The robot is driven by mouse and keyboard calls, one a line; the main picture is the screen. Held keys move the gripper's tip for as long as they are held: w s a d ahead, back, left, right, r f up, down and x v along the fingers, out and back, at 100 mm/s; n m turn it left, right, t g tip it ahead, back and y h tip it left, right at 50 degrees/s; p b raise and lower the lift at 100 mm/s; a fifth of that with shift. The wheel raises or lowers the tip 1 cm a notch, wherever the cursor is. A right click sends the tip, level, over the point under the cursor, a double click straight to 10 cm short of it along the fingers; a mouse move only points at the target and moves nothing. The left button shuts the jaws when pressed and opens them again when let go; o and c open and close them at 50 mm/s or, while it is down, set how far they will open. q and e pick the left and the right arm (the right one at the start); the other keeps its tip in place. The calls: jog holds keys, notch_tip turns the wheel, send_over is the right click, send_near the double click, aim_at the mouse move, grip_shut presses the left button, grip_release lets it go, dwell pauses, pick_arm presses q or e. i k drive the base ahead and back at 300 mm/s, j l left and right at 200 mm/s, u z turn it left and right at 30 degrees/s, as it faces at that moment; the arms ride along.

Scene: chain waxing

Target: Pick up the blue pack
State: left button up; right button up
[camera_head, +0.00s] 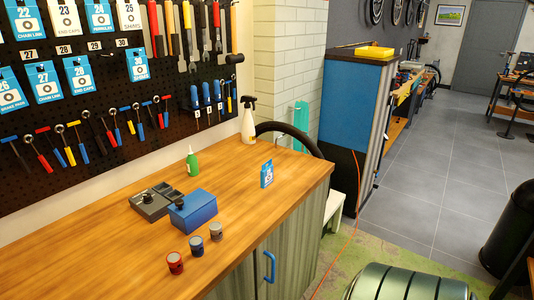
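A small blue pack (267,174) with a white label stands upright on the wooden workbench (240,200), near its right front edge. More blue packs with white labels hang on the black pegboard at the upper left, such as the one marked 22 (43,82). Neither of my grippers shows in the head view.
On the bench are a blue box (192,211), a grey tray (151,206), a green bottle (192,164), a white spray bottle (248,121) and three small cans, one red (175,262). A green rounded object (410,284) stands at the bottom right. Bench around the pack is clear.

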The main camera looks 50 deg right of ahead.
aim_at(267, 172)
jog(key=z, duration=1.6)
jog(key=l, duration=0.5)
jog(key=k+u, duration=0.05)
